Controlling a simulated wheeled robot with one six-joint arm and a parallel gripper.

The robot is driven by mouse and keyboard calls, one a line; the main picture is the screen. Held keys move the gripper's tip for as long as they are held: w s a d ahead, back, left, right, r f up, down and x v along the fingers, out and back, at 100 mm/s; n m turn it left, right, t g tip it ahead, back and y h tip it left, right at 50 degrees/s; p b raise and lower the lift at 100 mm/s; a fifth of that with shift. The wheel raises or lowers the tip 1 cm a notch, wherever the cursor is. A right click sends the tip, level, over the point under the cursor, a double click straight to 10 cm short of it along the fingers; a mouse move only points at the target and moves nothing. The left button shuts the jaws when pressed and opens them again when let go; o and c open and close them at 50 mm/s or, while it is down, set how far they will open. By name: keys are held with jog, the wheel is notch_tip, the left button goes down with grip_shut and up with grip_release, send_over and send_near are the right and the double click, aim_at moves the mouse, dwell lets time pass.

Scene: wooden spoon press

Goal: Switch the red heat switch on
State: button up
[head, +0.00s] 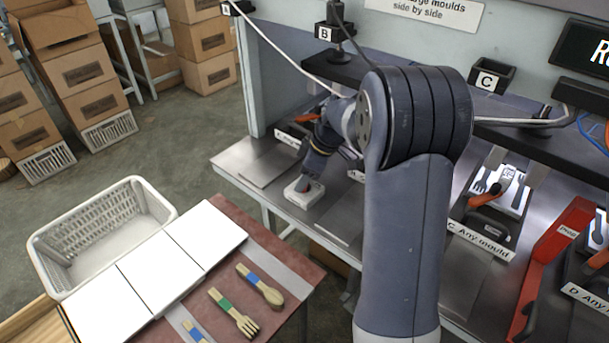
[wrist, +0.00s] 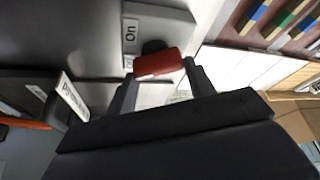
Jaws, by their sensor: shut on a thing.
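The red heat switch handle (wrist: 158,64) sits between my fingertips in the wrist view. It joins a dark pivot on a pale switch box (wrist: 172,22) with an "On" label (wrist: 130,35) on its left side. A second, smaller label below it is partly cut off and unreadable. My gripper (wrist: 160,72) is shut on the red handle, one finger at each end. In the head view the white switch box (head: 302,196) lies on the metal bench, with my gripper (head: 314,176) reaching down over it and hiding most of the handle. I cannot tell the exact switch position.
Press stations with orange handles (head: 487,196) stand right of my arm on the bench (head: 238,160). In front is a side table with white panels (head: 160,272), wooden utensils (head: 232,313) and an empty white basket (head: 100,235). Cardboard boxes (head: 85,85) stand on the floor behind.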

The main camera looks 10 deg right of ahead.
jog(key=m+t+b, duration=0.1)
jog(key=m, duration=0.1)
jog(key=shift+f+m+h+b, duration=0.1)
jog(key=shift+m+h+b, duration=0.2)
jog(key=shift+m, duration=0.1)
jog(key=m, duration=0.2)
jog(key=shift+m+t+h+b, duration=0.3)
jog(key=shift+t+h+b, duration=0.05)
jog(key=shift+t+h, duration=0.05)
jog(key=m, duration=0.2)
jog(key=m+h, duration=0.1)
jog(key=m, duration=0.1)
jog(key=shift+r+t+h, duration=0.2)
jog(key=shift+t+h, duration=0.1)
jog(key=shift+m+h+p, duration=0.3)
jog(key=shift+m+p, duration=0.15)
jog(key=shift+m, duration=0.65)
jog(key=o, duration=1)
jog(key=shift+f, duration=0.1)
jog(key=v, duration=1.1)
jog(key=shift+a, duration=0.1)
